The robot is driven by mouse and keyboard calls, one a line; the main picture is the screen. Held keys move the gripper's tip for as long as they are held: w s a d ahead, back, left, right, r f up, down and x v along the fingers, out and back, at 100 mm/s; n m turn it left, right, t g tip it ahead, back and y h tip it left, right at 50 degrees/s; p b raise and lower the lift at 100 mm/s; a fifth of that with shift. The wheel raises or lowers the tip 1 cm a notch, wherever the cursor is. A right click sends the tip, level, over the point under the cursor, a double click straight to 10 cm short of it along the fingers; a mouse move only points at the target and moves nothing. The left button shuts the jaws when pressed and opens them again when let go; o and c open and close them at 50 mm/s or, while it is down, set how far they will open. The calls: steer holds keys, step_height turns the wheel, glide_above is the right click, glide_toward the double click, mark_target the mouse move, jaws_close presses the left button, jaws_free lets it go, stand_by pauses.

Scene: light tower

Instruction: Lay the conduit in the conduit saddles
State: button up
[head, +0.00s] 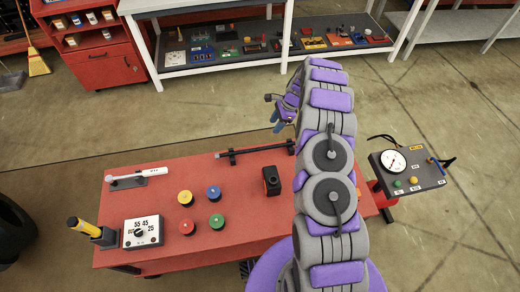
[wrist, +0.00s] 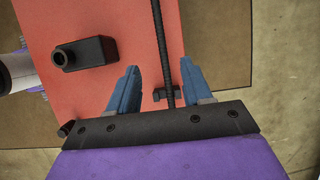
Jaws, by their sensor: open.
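The conduit, a thin dark ribbed rod (head: 258,150), lies along the far edge of the red table. In the wrist view the conduit (wrist: 162,50) runs between my fingers and on under the gripper's edge. One dark saddle (head: 231,159) is near its left end and another (head: 291,149) near its right end. In the wrist view one saddle (wrist: 158,95) shows under the rod; I cannot tell whether the rod is seated in it. My gripper (head: 276,121) is open, beyond the table's far edge in the head view. In the wrist view its blue fingers (wrist: 160,68) straddle the conduit without visible contact.
The red table (head: 240,215) carries a black block (head: 271,181), several coloured knobs (head: 186,198), a dial box (head: 142,232), a yellow-handled tool (head: 85,228) and a white tool (head: 138,175). A gauge panel (head: 410,170) stands right. Shelves stand behind open floor.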

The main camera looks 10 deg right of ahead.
steer(key=b, duration=0.3)
glide_above(261, 148)
steer(key=d, duration=0.2)
step_height(261, 148, down, 11)
steer(key=shift+a+f, duration=0.15)
steer(key=shift+f, duration=0.05)
steer(key=b+x, duration=0.1)
steer(key=x, duration=0.4)
steer(key=shift+f, duration=0.15)
jaws_close()
